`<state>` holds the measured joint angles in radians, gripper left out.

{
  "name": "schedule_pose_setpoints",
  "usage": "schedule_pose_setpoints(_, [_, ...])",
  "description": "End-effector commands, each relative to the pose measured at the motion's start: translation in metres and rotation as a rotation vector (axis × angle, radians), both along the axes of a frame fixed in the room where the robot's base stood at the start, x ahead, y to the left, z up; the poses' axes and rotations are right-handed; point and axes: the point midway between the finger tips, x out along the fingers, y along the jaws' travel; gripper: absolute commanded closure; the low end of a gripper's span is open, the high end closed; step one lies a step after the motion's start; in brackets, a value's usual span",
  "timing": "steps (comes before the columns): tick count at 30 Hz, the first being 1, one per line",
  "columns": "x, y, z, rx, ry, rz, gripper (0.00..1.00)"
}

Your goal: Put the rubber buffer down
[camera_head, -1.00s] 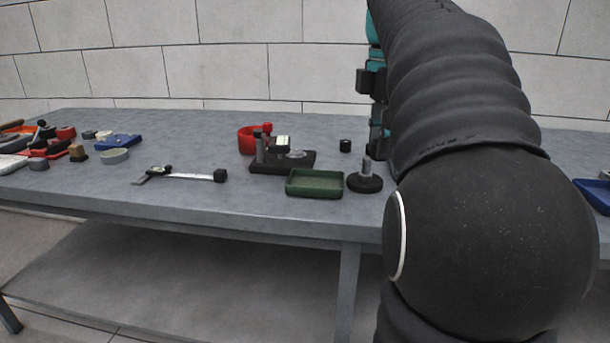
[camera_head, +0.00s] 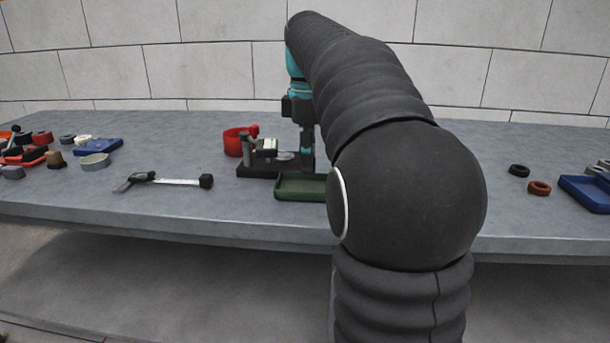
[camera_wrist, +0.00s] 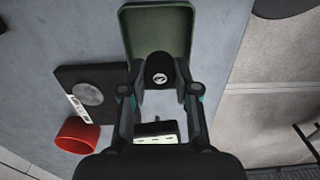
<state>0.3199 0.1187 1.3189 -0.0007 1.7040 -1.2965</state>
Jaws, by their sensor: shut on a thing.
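In the wrist view, the rubber buffer (camera_wrist: 160,70) is a short black cylinder with a small white mark on its end face. My gripper (camera_wrist: 161,88) is shut on it, one finger on each side. The buffer overlaps the near end of the green tray (camera_wrist: 158,28) in this view; I cannot tell whether it touches the tray. The buffer cannot be made out there, and my arm covers the tray's right end.
A red ring (camera_head: 233,142) stands behind the measuring stand. A caliper (camera_head: 165,181) and a grey ring (camera_head: 95,161) lie left. A blue tray (camera_head: 587,193), a black ring (camera_head: 519,170) and a brown ring (camera_head: 539,187) lie right. The table between caliper and stand is clear.

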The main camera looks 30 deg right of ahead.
Motion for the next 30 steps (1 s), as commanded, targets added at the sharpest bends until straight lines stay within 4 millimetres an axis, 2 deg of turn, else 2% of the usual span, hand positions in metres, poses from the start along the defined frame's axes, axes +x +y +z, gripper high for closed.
schedule_pose_setpoints(5, [0.006, 0.004, -0.01, 0.0, 0.0, -0.001, 0.93])
schedule_pose_setpoints(12, [0.005, 0.003, -0.04, 0.0, 0.0, -0.001, 0.93])
schedule_pose_setpoints(26, [0.005, 0.003, -0.047, -0.001, -0.001, 0.0, 0.93])
schedule_pose_setpoints(27, [0.005, 0.003, -0.047, -0.001, -0.001, 0.0, 0.62])
schedule_pose_setpoints(28, [0.005, 0.003, -0.047, -0.001, -0.001, 0.0, 0.59])
schedule_pose_setpoints(30, [0.005, 0.003, -0.047, -0.001, -0.001, 0.0, 0.59])
